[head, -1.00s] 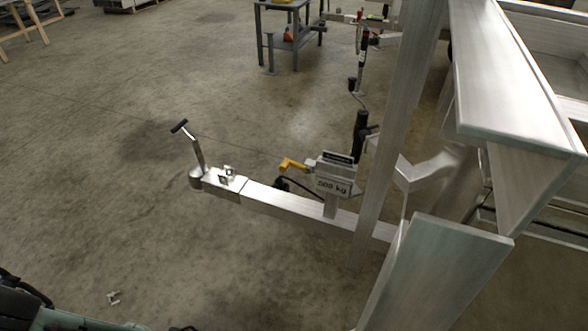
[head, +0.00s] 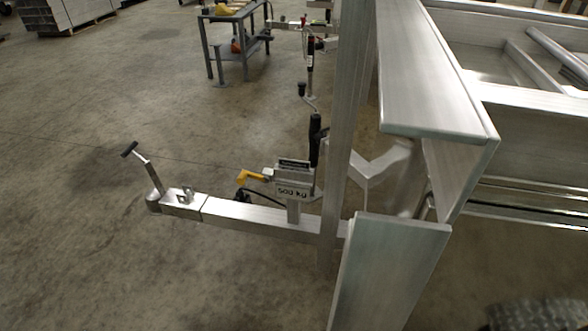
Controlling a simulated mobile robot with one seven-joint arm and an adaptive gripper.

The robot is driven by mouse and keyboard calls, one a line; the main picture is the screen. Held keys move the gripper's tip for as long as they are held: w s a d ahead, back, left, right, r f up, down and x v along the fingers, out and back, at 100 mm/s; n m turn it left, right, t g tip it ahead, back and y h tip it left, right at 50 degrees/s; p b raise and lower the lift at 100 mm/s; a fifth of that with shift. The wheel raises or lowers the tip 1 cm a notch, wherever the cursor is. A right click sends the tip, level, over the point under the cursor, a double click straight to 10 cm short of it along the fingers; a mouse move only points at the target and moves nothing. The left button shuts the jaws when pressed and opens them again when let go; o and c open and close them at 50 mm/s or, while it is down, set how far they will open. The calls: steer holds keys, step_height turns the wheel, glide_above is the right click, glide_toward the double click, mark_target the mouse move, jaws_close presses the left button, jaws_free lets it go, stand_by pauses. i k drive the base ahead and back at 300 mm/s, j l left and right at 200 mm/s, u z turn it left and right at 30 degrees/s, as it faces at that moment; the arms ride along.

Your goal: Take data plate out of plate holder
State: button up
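The plate holder (head: 293,189) is a grey metal box on a short post on the trailer's drawbar, near the middle of the head view. Its front carries black lettering with "kg". A flat piece with a dark strip (head: 294,163) shows at its top; it looks like the data plate sitting in the holder, but it is too small to be sure. My gripper is not in view.
The aluminium drawbar (head: 240,212) ends left in a coupling with a raised handle (head: 140,158). A yellow lever (head: 251,176) is left of the holder. An upright post (head: 345,130) and trailer frame stand close right. Floor at left is clear.

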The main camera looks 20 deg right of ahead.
mark_target(284, 163)
steer(key=u, duration=1.15)
steer(key=j+u, duration=0.35)
steer(key=i+j+u, duration=0.15)
steer(key=j+u, duration=0.15)
steer(key=i+j, duration=0.4)
steer(key=j, duration=0.15)
steer(key=i+j+z, duration=0.1)
steer(key=i+j, duration=0.35)
steer(key=i+z, duration=0.65)
steer(key=z, duration=0.15)
steer(key=i+j+z, duration=0.1)
steer(key=i+z, duration=0.45)
steer(key=z, duration=0.3)
steer(key=i+z, duration=0.25)
steer(key=z, duration=0.2)
steer(key=i+j+z, duration=0.1)
steer(key=z, duration=0.4)
steer(key=i+z, duration=0.2)
steer(key=z, duration=0.3)
steer(key=i+z, duration=0.15)
steer(key=z, duration=0.35)
steer(key=i+j+z, duration=0.15)
steer(key=z, duration=0.35)
steer(key=i+j+z, duration=0.1)
steer(key=i+z, duration=0.15)
steer(key=z, duration=0.25)
steer(key=i+j+z, duration=0.2)
steer(key=z, duration=0.3)
